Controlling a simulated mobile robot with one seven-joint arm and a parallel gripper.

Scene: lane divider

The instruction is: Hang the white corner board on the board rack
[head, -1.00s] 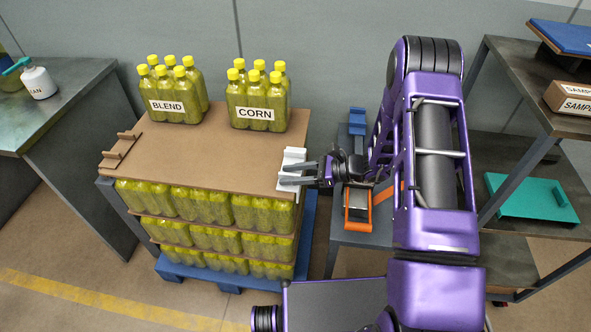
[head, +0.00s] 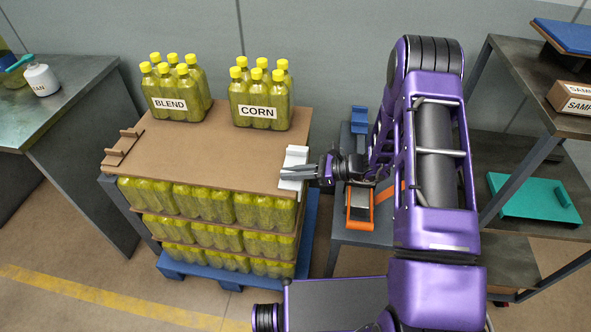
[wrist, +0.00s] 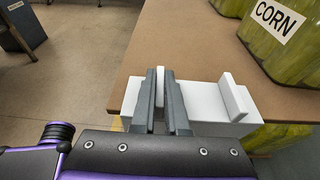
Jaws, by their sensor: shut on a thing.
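The white corner board (head: 293,158) sits on the right edge of the brown sheet on top of the bottle stack. It has two upright white ribs; in the wrist view its right rib (wrist: 236,97) stands free. My gripper (head: 283,173) reaches in from the right and is shut on the board's other rib. In the wrist view the fingers of my gripper (wrist: 160,72) have that rib between them. The fingers hide part of the board. I cannot tell for sure which thing is the board rack.
The brown top sheet (head: 210,150) carries BLEND bottles (head: 176,90) and CORN bottles (head: 260,97) at the back. A brown two-pegged piece (head: 122,147) is at its left edge. A grey stand (head: 350,237) with orange and blue items is beside the stack; shelves (head: 515,115) stand right.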

